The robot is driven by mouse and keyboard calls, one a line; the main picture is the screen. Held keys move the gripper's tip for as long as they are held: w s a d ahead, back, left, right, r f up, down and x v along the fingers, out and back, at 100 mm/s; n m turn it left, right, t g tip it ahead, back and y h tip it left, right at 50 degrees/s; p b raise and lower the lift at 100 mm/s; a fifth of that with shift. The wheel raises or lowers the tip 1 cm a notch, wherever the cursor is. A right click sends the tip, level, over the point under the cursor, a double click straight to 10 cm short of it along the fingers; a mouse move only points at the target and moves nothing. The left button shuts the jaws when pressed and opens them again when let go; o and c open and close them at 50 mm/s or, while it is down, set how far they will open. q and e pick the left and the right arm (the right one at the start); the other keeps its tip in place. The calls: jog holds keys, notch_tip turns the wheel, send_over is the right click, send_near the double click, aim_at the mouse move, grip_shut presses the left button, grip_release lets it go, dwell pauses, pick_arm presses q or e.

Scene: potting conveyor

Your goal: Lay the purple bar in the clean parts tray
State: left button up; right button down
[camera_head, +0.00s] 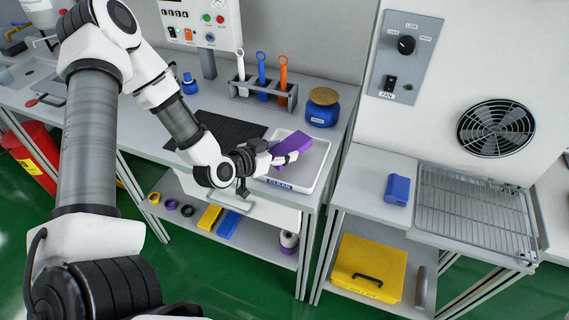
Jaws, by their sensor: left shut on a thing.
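The purple bar (291,148) is at the clean parts tray (316,159), a white tray with a blue label reading CLEAN on its front. My left gripper (285,159) is shut on the purple bar from the left. The bar appears over the tray's inside, slightly tilted; I cannot tell whether it touches the tray floor. Part of the bar and the tray's left side are hidden by my gripper. My right gripper is not in view.
Behind the tray stand a rack (262,96) with white, blue and orange tools and a blue jar (322,107). A dark mat (219,133) lies to the left. A blue block (398,189) and wire grate (475,215) are on the right bench.

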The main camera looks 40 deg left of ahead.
pick_arm(q)
jog(key=f, duration=0.2)
jog(key=w+f, duration=0.1)
jog(key=shift+d, duration=0.3)
jog(key=shift+f, duration=0.25)
jog(key=shift+a, duration=0.15)
jog(key=shift+f, duration=0.1)
jog(key=shift+f, duration=0.15)
jog(key=o, duration=1.3)
